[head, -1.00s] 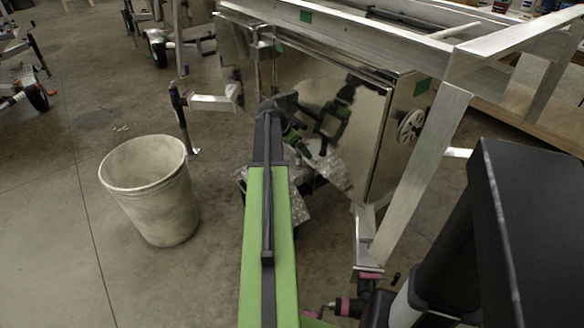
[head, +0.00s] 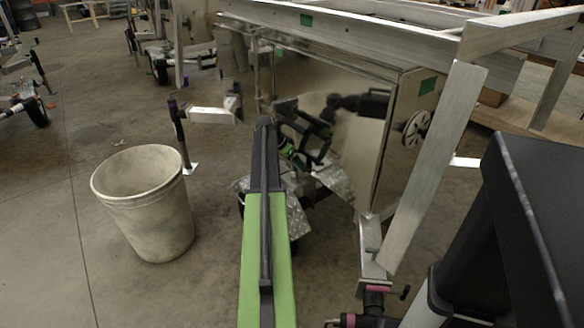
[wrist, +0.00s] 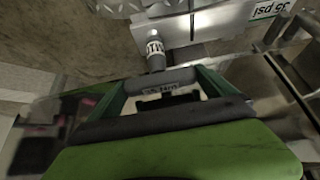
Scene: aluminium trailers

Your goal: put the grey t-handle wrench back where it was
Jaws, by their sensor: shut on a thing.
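The grey t-handle wrench (wrist: 158,57) shows in the wrist view, with a crossbar near me and a short stem with dark lettering running away from it. My gripper (wrist: 160,83) is shut on the crossbar, between two dark green fingers. The stem's far end is close to a pale metal part; I cannot tell whether they touch. In the head view my green and black arm reaches toward the aluminium trailer (head: 405,66). The gripper and wrench cannot be made out clearly there, among dark parts and reflections.
A shiny metal box (head: 375,150) with a round vent sits under the trailer frame. A sloping aluminium beam (head: 435,160) stands at its right. A pale bin (head: 150,215) stands on the floor at left. Floor left of the bin is clear.

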